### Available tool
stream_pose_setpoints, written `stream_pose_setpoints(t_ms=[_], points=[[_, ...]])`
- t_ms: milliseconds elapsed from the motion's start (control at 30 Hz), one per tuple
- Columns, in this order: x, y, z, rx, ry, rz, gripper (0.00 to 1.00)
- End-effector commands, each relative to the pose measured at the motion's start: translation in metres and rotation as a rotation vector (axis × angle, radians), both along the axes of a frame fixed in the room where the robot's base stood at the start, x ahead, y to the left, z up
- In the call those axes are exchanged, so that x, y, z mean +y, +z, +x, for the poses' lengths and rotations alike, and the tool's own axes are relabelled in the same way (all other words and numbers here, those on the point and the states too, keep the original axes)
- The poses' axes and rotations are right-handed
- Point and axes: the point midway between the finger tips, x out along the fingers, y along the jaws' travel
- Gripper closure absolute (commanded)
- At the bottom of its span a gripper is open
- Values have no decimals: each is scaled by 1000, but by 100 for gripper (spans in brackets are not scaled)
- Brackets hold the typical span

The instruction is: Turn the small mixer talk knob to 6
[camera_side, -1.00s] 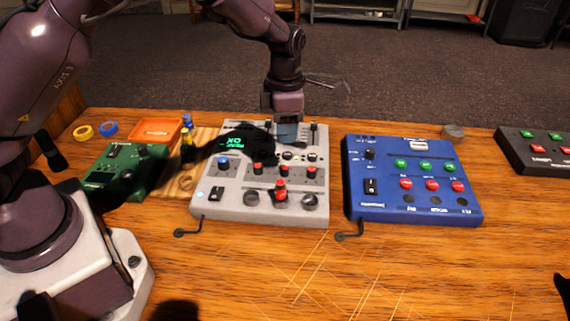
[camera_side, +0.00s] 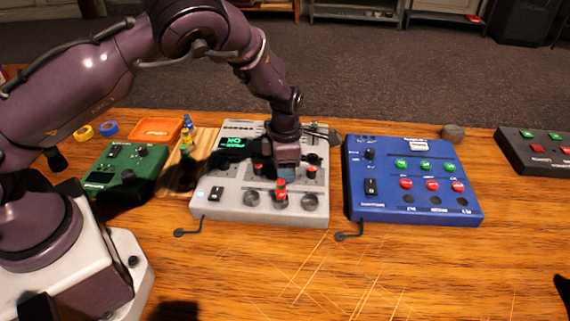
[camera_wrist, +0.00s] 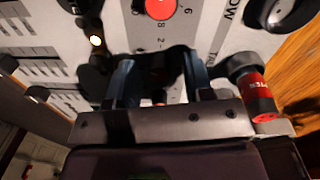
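The grey mixer (camera_side: 240,205) lies on the desk, with red-capped knobs, faders and a lit green display. My gripper (camera_side: 285,172) is low over its middle, just behind a red-topped control (camera_side: 280,188). In the wrist view, my two blue fingers (camera_wrist: 160,85) stand apart, with a dark, partly red knob in shadow between them; contact cannot be told. Part of a label beginning "TA" (camera_wrist: 215,53) shows beside the right finger. Another red knob (camera_wrist: 160,8) with scale numbers shows at the top. The talk knob's pointer setting is not readable.
A blue panel (camera_side: 375,210) stands right of the mixer and a green box (camera_side: 120,165) left. An orange tray (camera_side: 156,130) and tape rolls lie behind the green box. A red-capped control (camera_wrist: 262,97) is close to my right finger.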

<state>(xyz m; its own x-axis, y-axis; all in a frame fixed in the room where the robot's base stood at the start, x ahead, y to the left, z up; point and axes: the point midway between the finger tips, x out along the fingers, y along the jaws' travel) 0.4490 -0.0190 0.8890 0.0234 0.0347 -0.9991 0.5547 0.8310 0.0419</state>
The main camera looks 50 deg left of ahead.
Motion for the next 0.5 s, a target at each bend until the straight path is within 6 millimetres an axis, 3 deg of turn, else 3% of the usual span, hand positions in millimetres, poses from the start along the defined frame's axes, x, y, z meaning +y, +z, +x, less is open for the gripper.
stream_pose_setpoints(t_ms=[33,200,500], points=[[0,0,0,0,0,0,64],[0,0,0,0,0,0,100],[0,0,0,1,-27,-1,100]])
